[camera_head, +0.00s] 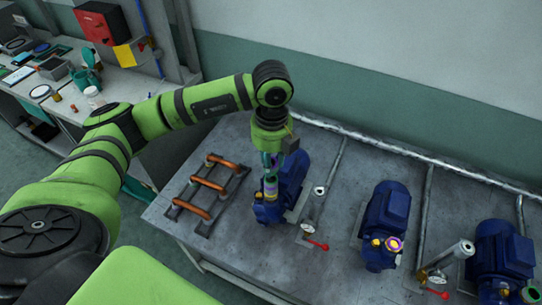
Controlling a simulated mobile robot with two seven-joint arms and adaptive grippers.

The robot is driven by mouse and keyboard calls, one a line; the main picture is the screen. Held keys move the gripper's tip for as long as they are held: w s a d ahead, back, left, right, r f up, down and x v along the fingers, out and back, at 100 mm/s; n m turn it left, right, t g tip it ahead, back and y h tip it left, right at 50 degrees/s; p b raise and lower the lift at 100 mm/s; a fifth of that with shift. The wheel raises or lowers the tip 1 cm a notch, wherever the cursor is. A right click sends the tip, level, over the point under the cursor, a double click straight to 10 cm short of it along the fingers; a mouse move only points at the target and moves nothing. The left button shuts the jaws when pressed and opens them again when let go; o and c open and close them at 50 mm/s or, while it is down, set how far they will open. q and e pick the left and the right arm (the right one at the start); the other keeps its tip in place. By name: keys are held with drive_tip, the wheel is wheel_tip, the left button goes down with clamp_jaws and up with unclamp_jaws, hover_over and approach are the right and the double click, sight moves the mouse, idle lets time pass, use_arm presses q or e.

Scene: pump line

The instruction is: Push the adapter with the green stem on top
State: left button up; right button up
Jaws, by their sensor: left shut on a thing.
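My left gripper (270,163) reaches down over the leftmost blue pump (290,185). It is shut on the adapter (270,186), a small pale piece with a purple tint and a teal-green part at its top, between the fingers. The adapter stands about upright at the front of that pump, over its port. I cannot tell how deeply it is seated, as the gripper hides its upper part. My right gripper is not in view.
Two more blue pumps (387,211) (502,255) stand to the right on the grey metal table (335,262). Red-handled valves (318,244) (437,293) sit between the pumps. A rack with orange bars (208,184) lies on the left. A cluttered workbench (126,84) stands at the back left.

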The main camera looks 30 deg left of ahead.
use_arm(q)
drive_tip(key=shift+f+b, duration=0.75)
drive_tip(key=shift+f, duration=0.35)
drive_tip(key=shift+f+b, duration=0.65)
drive_tip(key=shift+b, duration=0.25)
idle(1.0)
drive_tip(key=o, duration=1.1)
drive_tip(key=shift+r+p, duration=2)
drive_tip(key=shift+r, duration=1.05)
